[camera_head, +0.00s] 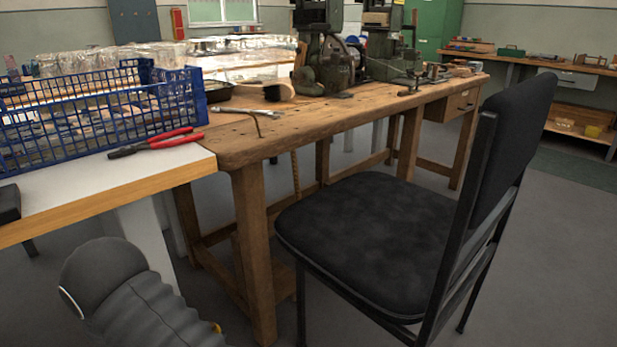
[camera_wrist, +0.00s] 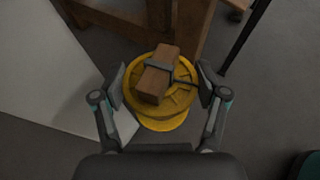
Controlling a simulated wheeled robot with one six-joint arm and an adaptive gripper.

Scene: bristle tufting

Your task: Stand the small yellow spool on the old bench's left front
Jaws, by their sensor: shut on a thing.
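The small yellow spool (camera_wrist: 181,102) is between the two fingers of my gripper (camera_wrist: 162,86) in the wrist view, held off the bench. A brown wooden block with a grey band (camera_wrist: 157,82) lies across its top face; I cannot tell whether it is part of the spool. In the head view only a sliver of yellow shows beside my arm at the bottom. The old wooden bench (camera_head: 330,112) runs from the middle to the back right. Its left front corner (camera_head: 222,150) is bare wood, above and beyond my arm.
A black chair (camera_head: 375,225) stands close against the bench front. A white table (camera_head: 90,185) adjoins the bench at left, with a blue crate (camera_head: 100,110) and red-handled pliers (camera_head: 155,143). A wrench (camera_head: 245,112) and a brush (camera_head: 270,92) lie behind the bench's left front.

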